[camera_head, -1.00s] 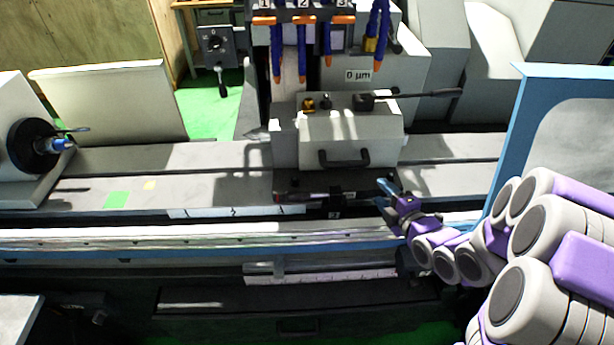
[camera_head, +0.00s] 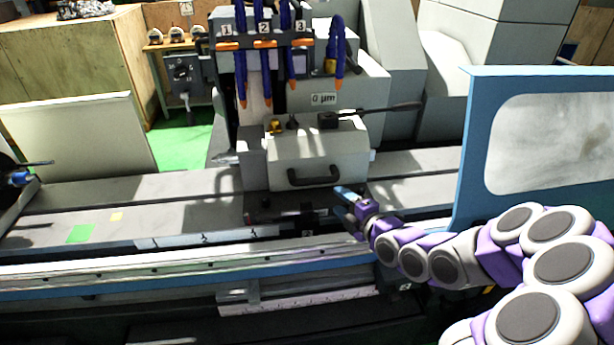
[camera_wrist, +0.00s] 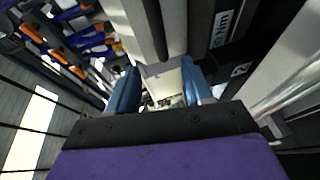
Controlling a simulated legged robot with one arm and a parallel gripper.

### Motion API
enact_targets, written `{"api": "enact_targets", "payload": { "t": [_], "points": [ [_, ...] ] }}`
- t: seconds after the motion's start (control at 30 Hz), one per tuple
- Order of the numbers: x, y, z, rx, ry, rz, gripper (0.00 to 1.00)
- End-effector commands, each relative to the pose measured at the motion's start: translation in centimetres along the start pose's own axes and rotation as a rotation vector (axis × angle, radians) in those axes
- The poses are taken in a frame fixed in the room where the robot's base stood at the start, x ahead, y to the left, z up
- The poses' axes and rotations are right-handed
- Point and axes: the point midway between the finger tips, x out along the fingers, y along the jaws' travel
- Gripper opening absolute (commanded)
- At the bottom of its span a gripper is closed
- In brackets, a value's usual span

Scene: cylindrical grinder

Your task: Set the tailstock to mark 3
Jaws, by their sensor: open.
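The tailstock (camera_head: 320,150) is a light grey block with a dark front handle (camera_head: 314,176) and a lever on top. It sits on a dark base (camera_head: 275,212) on the machine bed. A pale scale strip (camera_head: 180,240) with small marks lies along the bed's front, and its right end reaches below the base's left part. My gripper (camera_head: 342,204) is open, blue fingers spread, at the base's right front, below and right of the handle. I cannot tell if it touches. In the wrist view my gripper (camera_wrist: 160,90) has a pale surface between its fingers, with no grip visible.
Blue coolant hoses (camera_head: 266,75) with orange valves hang above the tailstock. A blue-framed guard panel (camera_head: 475,145) stands to the right, behind my arm. A green patch (camera_head: 81,233) and a yellow patch lie on the bed at left. The bed left of the tailstock is mostly clear.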

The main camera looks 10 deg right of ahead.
Motion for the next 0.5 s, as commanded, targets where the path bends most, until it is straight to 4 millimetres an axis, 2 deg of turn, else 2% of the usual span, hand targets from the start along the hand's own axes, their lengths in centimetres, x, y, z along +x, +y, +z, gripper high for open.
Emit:
{"api": "enact_targets", "payload": {
  "t": [0.2, 0.5],
  "points": [
    [1.4, 0.2, -0.3, -0.004, 0.005, -0.003, 0.51],
    [4.6, -0.1, -0.3, -0.004, 0.005, 0.001, 0.51]
  ]
}}
